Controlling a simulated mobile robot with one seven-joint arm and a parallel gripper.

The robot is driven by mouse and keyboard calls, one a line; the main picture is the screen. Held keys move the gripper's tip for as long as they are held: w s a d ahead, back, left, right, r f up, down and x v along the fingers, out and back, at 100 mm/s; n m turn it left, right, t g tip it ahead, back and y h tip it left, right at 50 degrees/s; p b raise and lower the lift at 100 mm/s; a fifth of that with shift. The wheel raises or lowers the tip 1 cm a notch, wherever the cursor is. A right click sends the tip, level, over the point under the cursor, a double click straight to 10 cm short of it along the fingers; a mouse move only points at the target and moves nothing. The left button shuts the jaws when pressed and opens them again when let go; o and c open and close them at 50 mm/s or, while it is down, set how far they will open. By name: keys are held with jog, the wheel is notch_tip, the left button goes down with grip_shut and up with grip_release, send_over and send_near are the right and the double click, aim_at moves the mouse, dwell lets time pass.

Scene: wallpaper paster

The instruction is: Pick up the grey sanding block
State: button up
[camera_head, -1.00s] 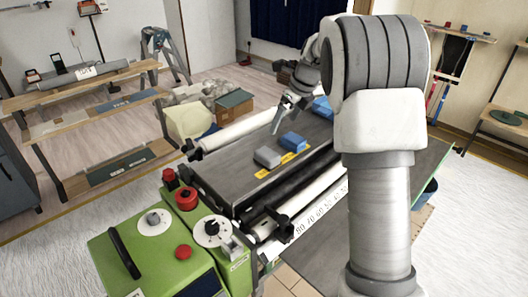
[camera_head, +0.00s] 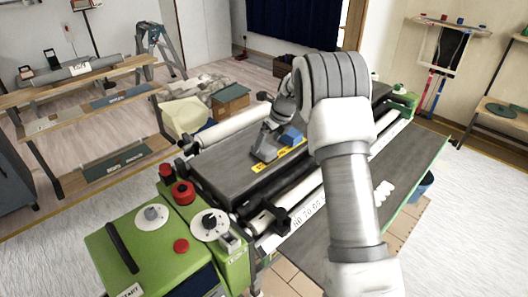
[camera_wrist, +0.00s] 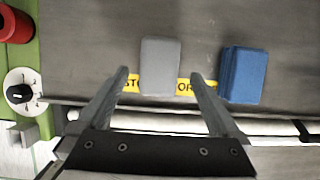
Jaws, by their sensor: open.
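The grey sanding block (camera_wrist: 160,66) lies on the dark table of the paster, in the upper middle of the wrist view. My gripper (camera_wrist: 158,76) is open, with one finger on each side of the block's lower part and a gap to each. I cannot tell how high the fingertips are above the table. In the head view the grey block (camera_head: 264,151) is partly hidden by my gripper (camera_head: 270,136). A blue block (camera_wrist: 244,75) lies to its right, just outside the right finger; it also shows in the head view (camera_head: 290,136).
A yellow lettered label (camera_wrist: 186,87) lies under the grey block's near part. A white roller (camera_wrist: 160,122) runs along the table's near edge. Red knobs (camera_head: 183,192) and a green control box (camera_head: 150,245) stand at the left. The dark table (camera_wrist: 95,45) is clear left of the block.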

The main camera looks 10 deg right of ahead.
aim_at(264, 146)
jog(key=x, duration=0.4)
jog(key=shift+w+a+f, duration=0.1)
jog(key=shift+f, duration=0.05)
jog(key=shift+c, duration=0.2)
jog(key=c, duration=1.4)
